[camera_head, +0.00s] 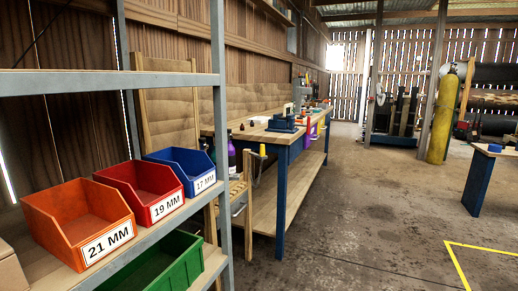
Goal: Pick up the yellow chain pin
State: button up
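I cannot make out a yellow chain pin for certain. A small yellow-topped piece (263,150) shows at the near end of the workbench, too small to identify. A tall yellow gas cylinder (443,115) stands upright at the back right, beside a grey post; no pin can be told apart on it at this distance. My gripper is not in view.
At the left, a grey metal shelf (110,82) holds orange (50,222), red (150,192) and blue (190,172) bins, with a green bin (150,270) below. A blue-legged workbench (282,190) runs back behind it. A blue-legged table (477,185) stands right. The concrete floor (370,200) between is clear.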

aim_at(262, 151)
jog(key=i+l, duration=0.15)
jog(key=i, duration=0.35)
jog(key=i+l+u, duration=0.15)
jog(key=i, duration=0.4)
jog(key=i+l, duration=0.2)
jog(key=i, duration=0.3)
jog(key=i+l+u, duration=0.1)
jog(key=i+l, duration=0.15)
jog(key=i, duration=0.25)
jog(key=i+l, duration=0.25)
jog(key=i, duration=0.25)
jog(key=i+l+u, duration=0.15)
jog(key=i, duration=0.35)
jog(key=l, duration=0.1)
